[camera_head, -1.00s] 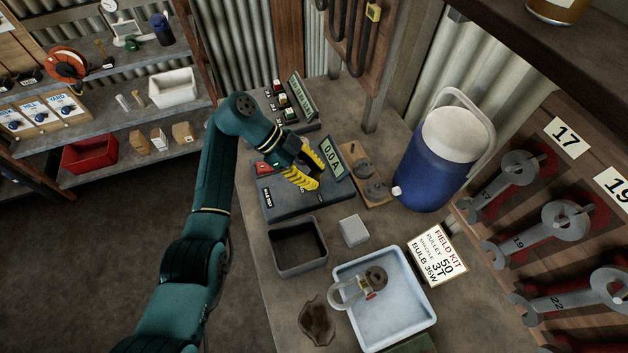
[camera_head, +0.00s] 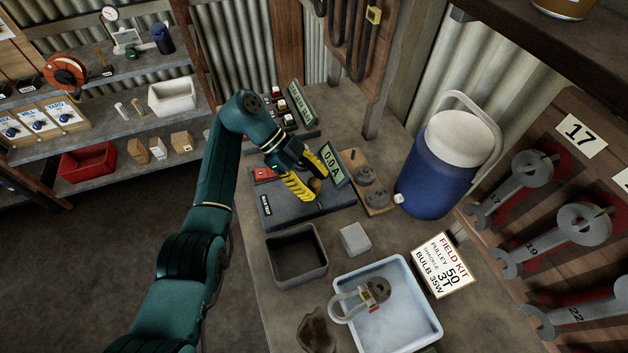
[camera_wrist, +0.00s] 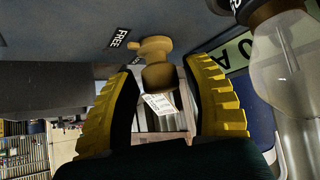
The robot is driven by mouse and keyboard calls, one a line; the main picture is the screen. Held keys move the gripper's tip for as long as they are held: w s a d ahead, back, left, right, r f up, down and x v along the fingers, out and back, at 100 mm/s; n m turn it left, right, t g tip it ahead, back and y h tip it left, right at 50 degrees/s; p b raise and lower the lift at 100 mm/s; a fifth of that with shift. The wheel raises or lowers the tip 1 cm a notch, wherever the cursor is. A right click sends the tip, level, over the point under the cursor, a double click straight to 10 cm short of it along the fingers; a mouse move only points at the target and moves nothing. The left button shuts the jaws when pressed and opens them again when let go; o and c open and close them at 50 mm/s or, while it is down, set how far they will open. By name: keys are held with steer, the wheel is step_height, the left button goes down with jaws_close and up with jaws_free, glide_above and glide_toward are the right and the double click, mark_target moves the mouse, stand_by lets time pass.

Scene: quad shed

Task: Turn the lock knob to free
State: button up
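The lock knob (camera_wrist: 156,52) is a brass piece with a rounded end, on the dark test box (camera_head: 285,208). In the wrist view it lies ahead, between the yellow fingers of my gripper (camera_wrist: 165,85), with gaps visible at both sides. A FREE label (camera_wrist: 121,38) is left of the knob; a second label beside it is partly hidden. In the head view my gripper (camera_head: 311,178) is over the box, in front of the display reading 0.0 A (camera_head: 331,163). It is open and holds nothing. A tan rounded part, seemingly the knob, shows between its fingers.
A clear bulb (camera_wrist: 285,65) stands close right of my fingers in the wrist view. Around the box are a wooden board with round metal parts (camera_head: 371,190), a blue cooler (camera_head: 432,175), a dark open bin (camera_head: 274,275) and a blue-white tray (camera_head: 413,335).

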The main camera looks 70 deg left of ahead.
steer(key=shift+o, duration=0.5)
steer(key=shift+r, duration=0.2)
steer(key=v, duration=0.7)
steer(key=shift+s+a+r, duration=0.15)
steer(key=shift+a, duration=0.05)
